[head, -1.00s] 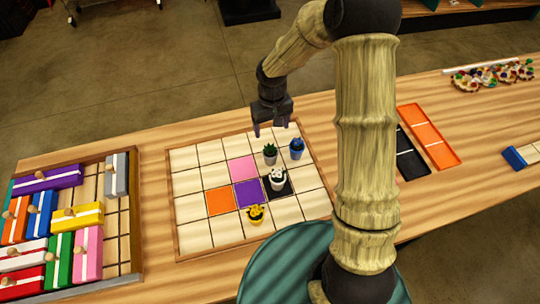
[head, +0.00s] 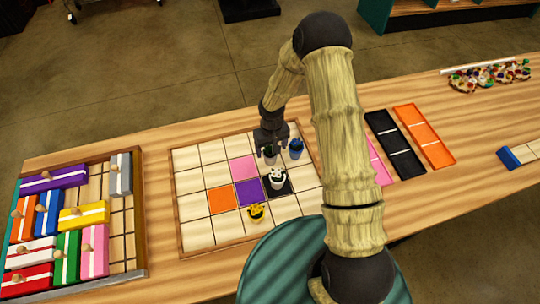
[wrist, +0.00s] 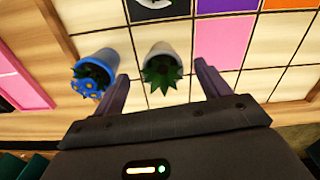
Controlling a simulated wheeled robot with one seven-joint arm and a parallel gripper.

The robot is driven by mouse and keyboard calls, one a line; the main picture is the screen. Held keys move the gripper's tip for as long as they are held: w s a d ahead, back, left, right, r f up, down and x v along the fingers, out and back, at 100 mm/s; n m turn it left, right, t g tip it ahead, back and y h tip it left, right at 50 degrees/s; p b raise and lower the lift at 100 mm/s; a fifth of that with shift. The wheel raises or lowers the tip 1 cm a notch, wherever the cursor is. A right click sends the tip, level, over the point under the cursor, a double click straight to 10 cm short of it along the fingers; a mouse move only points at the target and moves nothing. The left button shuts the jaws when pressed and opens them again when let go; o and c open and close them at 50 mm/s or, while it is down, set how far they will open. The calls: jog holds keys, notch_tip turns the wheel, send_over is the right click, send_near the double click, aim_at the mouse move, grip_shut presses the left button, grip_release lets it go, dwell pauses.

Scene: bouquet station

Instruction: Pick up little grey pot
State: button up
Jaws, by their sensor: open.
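The little grey pot (wrist: 163,52) holds a dark green spiky plant and stands upright on a bare cream tile of the grid board. In the wrist view it lies between and just beyond the fingertips of my gripper (wrist: 158,72). My gripper is open, with one finger on each side of the pot's line. In the head view my gripper (head: 271,148) is right above the grey pot (head: 270,158) and partly hides it. I cannot tell whether the fingers touch it.
A blue pot (head: 296,149) with blue flowers stands close beside the grey pot. A crate of coloured blocks (head: 137,240) is at left.

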aim_at(270, 154)
jog(key=shift+a+f+p, duration=0.1)
jog(key=shift+f+p, duration=0.8)
jog(key=shift+w+f+p, duration=0.1)
jog(key=shift+f+p, duration=0.6)
jog(key=shift+f, duration=1)
jog(key=shift+c, duration=0.4)
jog(key=c, duration=1.2)
jog(key=shift+r, duration=0.1)
notch_tip(270, 154, up, 10)
jog(key=b, duration=0.3)
jog(key=shift+b, duration=0.35)
